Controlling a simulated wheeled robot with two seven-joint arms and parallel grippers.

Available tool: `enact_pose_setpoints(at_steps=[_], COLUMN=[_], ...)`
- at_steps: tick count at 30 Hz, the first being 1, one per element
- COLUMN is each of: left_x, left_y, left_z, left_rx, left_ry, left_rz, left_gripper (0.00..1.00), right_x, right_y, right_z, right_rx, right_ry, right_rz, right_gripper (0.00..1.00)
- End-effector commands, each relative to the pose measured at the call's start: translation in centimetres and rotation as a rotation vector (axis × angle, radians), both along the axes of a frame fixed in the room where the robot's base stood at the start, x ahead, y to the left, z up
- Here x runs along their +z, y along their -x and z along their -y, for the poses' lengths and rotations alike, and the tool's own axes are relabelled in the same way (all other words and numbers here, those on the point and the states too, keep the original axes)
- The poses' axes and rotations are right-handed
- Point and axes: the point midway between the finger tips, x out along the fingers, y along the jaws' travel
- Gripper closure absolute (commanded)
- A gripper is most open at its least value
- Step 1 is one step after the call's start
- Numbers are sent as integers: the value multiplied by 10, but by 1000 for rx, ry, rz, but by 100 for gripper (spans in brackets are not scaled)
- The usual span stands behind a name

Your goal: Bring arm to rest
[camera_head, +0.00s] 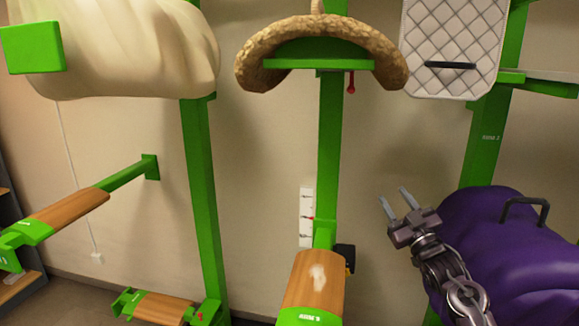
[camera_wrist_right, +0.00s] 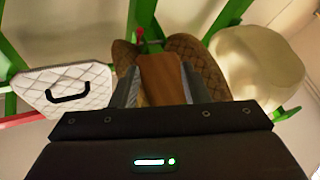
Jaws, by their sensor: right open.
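My right gripper (camera_head: 396,203) is raised in front of the wall, between the middle green post and the purple covered shape. Its two fingers are apart with nothing between them. In the right wrist view, the open fingers (camera_wrist_right: 158,85) frame a wooden-topped rack arm that lies beyond them. My left gripper is not in the head view. A brown woolly saddle-shaped piece (camera_head: 320,38) rests on a green rack arm at the top middle. A white quilted pad (camera_head: 453,45) with a black handle hangs at the upper right.
A purple covered shape (camera_head: 500,245) with a dark handle stands right beside my right arm. A wood-topped rack arm (camera_head: 312,280) juts out at bottom middle, another (camera_head: 70,214) at left. A cream covered bulk (camera_head: 130,50) hangs upper left. Bare wall lies around the gripper.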

Motion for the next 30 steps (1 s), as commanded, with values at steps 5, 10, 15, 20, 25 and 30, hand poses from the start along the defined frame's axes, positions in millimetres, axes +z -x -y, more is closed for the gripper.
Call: enact_pose_setpoints(at_steps=[5,10,15,20,25,30], left_x=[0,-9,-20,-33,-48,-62], left_y=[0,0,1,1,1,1], left_z=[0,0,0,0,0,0], left_rx=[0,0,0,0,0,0], left_ry=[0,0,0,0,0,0], left_rz=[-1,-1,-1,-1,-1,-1], left_gripper=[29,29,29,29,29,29], right_x=[-36,-106,-198,-306,-428,-542], right_y=[-22,-22,-12,14,61,126], right_z=[58,80,75,68,59,47], right_rx=[-272,-373,-369,-368,-365,-360], right_ry=[12,9,13,19,29,40], right_rz=[-227,-397,-524,-675,-854,-1033], right_gripper=[59,59,59,59,59,59])
